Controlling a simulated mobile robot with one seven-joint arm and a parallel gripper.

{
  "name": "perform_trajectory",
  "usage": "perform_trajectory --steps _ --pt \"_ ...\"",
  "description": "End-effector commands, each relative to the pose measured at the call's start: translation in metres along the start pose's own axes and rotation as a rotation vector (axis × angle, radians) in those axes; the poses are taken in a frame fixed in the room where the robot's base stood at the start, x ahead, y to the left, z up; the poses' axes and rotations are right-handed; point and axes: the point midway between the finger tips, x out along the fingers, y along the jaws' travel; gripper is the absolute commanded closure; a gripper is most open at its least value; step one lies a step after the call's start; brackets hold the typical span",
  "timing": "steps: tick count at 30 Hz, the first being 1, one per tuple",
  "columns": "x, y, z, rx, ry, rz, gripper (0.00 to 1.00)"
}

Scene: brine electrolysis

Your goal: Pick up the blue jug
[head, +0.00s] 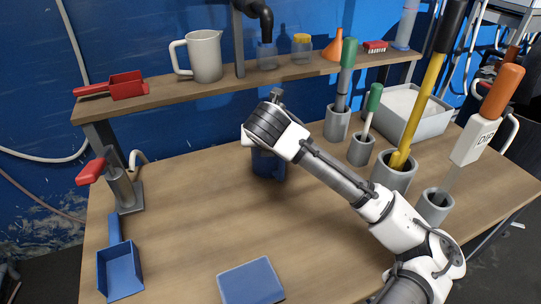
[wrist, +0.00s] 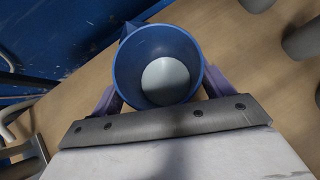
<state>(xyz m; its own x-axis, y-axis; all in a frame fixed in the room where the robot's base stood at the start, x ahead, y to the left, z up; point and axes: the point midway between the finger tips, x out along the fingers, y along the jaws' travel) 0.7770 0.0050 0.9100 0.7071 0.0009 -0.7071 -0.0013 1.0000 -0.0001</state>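The blue jug (head: 268,165) stands on the table in the head view, partly hidden behind my arm. In the wrist view the blue jug (wrist: 126,62) is seen from above, with its round mouth open and a pale disc of light or liquid at the bottom. A pointed part, like a spout, shows at its upper left. My gripper (wrist: 160,88) has its purple fingers apart, one on each side of the jug. Their tips are hidden below the rim, so I cannot tell whether they press on it. The head view hides the fingers behind my wrist.
A shelf (head: 215,88) behind holds a grey pitcher (head: 206,56), a red scoop (head: 127,85) and an orange funnel (head: 333,47). Grey holders with tools and a pale bin (head: 430,122) stand right. A blue dustpan (head: 120,270) and blue block (head: 250,282) lie in front.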

Motion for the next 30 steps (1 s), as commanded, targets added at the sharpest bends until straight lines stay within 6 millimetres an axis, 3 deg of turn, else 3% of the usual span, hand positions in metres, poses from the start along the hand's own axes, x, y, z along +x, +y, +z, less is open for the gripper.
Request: perform_trajectory --steps 2,13,23,30 --pt "0.000 0.000 0.000 0.000 0.000 0.000 0.31" --pt "-0.001 0.000 0.001 0.000 -0.002 0.000 0.79" --pt "-0.004 0.000 0.005 0.000 -0.002 -0.001 0.79" --pt "-0.024 0.001 0.024 -0.002 -0.005 -0.001 0.79"
